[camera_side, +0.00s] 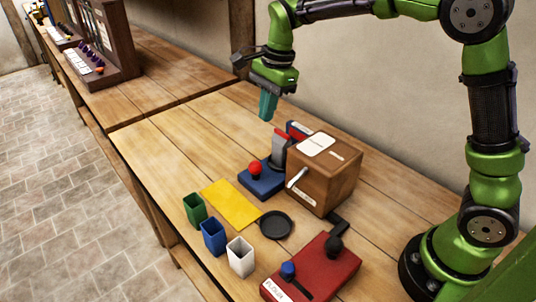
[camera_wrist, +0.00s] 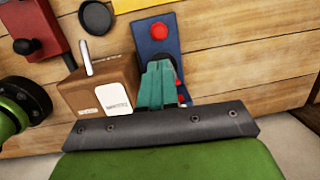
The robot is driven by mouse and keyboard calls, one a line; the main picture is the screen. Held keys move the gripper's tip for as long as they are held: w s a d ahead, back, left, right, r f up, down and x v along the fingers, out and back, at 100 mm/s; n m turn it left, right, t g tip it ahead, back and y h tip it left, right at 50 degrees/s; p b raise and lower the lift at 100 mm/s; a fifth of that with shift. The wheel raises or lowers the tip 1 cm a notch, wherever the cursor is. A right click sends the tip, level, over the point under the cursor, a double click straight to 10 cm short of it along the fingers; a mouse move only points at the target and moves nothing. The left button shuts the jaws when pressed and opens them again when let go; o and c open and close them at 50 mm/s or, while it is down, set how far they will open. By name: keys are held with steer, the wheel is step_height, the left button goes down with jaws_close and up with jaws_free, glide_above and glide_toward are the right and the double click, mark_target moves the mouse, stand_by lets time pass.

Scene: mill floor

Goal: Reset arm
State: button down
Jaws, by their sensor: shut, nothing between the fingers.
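My green arm reaches in from the right in the side view. My gripper (camera_side: 267,106) has teal fingers that point down, held in the air above the wooden table (camera_side: 150,135), behind and above the blue base with the red ball. The fingers are shut and empty. In the wrist view my gripper (camera_wrist: 157,84) shows its teal fingers together, overlapping the blue base (camera_wrist: 155,40) and hiding part of what lies behind them.
A brown box (camera_side: 325,172) with a lever stands mid-table. A red box (camera_side: 312,268), black dish (camera_side: 275,225), yellow sheet (camera_side: 231,204), and green (camera_side: 195,209), blue (camera_side: 213,236) and white (camera_side: 240,256) cups lie in front. The table's left part is clear.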

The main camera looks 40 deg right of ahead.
steer(key=s+n, duration=0.2)
steer(key=n, duration=0.1)
steer(key=s+d+r+n+t, duration=0.1)
steer(key=s+n, duration=0.4)
steer(key=s, duration=0.1)
steer(key=shift+d+r+n+t, duration=0.15)
steer(key=shift+d+n+t, duration=0.15)
steer(key=shift+d+n, duration=0.1)
steer(key=s+d+r+n+t, duration=0.1)
steer(key=s+n+t, duration=0.1)
steer(key=s, duration=0.4)
steer(key=s+d+r+n+t, duration=0.1)
steer(key=s+r+n+t, duration=0.1)
steer(key=s, duration=0.5)
steer(key=shift+s+d+n+t, duration=0.25)
steer(key=shift+s+n+t, duration=0.05)
steer(key=shift+n, duration=0.3)
